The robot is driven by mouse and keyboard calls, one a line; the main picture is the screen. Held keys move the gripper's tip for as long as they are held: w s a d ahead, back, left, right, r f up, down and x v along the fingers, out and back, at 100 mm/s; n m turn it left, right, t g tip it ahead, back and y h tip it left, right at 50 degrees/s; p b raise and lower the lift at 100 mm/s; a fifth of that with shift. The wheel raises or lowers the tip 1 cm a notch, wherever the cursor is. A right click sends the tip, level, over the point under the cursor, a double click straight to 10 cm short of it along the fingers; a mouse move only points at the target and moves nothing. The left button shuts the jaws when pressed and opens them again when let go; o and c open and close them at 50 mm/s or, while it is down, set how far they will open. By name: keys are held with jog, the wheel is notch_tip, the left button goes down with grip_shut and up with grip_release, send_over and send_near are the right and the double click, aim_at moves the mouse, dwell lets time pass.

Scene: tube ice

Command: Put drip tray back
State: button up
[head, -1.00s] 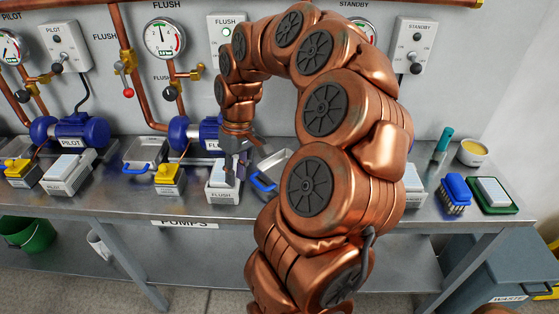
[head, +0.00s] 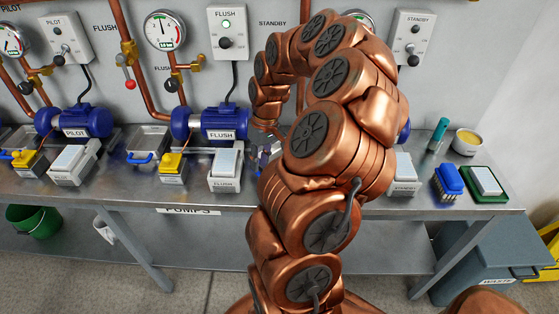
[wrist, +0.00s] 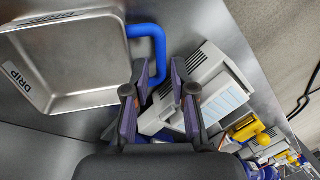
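The drip tray (wrist: 78,55) is a shallow grey metal pan labelled DRIP, at the left of the wrist view. Its blue handle (wrist: 158,45) sticks out towards my gripper (wrist: 160,72), whose two purple-padded fingers are apart with nothing clearly held between them. The left finger overlaps the lower end of the handle in the picture; I cannot tell whether they touch. In the head view my gripper (head: 262,160) is mostly hidden by my arm, low over the bench beside the FLUSH box (head: 226,170). This drip tray is hidden by my arm there.
The metal bench (head: 120,190) carries blue pumps, including FLUSH (head: 218,124) and PILOT (head: 75,121). Another tray (head: 148,138) with a blue handle sits between them, near a yellow-topped box (head: 172,166). A blue brush (head: 448,180) and green-rimmed tray (head: 504,196) are at right.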

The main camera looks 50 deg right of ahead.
jog(key=shift+a+f+p, duration=0.2)
jog(key=shift+f, duration=0.65)
jog(key=shift+a+f+p, duration=0.2)
jog(key=shift+f, duration=0.6)
grip_shut()
